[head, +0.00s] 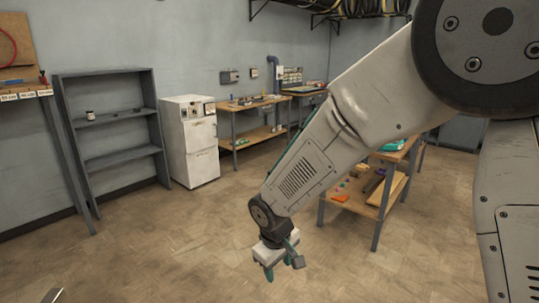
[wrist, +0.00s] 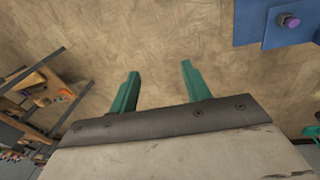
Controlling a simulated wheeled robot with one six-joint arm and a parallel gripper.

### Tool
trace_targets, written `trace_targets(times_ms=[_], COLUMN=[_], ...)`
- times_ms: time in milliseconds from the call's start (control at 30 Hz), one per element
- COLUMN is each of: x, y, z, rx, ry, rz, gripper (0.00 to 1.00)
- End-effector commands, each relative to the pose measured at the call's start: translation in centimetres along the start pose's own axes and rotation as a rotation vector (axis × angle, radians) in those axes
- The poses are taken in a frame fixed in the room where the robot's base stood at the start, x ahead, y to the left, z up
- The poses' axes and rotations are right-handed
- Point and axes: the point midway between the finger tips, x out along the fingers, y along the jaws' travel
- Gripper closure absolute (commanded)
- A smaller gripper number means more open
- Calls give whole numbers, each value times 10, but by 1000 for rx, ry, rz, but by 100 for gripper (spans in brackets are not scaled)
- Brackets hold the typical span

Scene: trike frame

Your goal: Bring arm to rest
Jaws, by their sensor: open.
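My gripper (head: 269,271) hangs at the lower end of my arm in the head view, pointing down above the bare floor. In the wrist view its two green fingers (wrist: 158,84) are spread apart with only floor between them, so it is open and empty. My arm (head: 320,155) reaches from the upper right of the head view down to the lower middle. The arm hides part of the workbench behind it.
A workbench with a lower shelf (head: 386,204) stands right of my arm, with small items on it. A white cabinet (head: 190,140), a grey shelf unit (head: 115,115) and another bench (head: 240,106) line the back. Blue metal (wrist: 262,22) with a purple-tipped bolt shows upper right in the wrist view.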

Motion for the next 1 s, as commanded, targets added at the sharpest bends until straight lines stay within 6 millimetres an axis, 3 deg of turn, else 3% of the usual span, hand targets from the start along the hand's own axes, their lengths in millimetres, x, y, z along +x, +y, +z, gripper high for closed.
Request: trace_targets(times_ms=[33,233,400,600,800,1000], x=[-22,-89,-136,-176,-200,-218], y=[13,36,36,23,17,25], z=[25,126,205,280,323,339], rx=[52,239,384,541,676,756], ry=[-32,-170,-238,-242,-134,-36], rz=[-3,-47,-97,-146,-135,-89], gripper=[52,52,52,52,52,52])
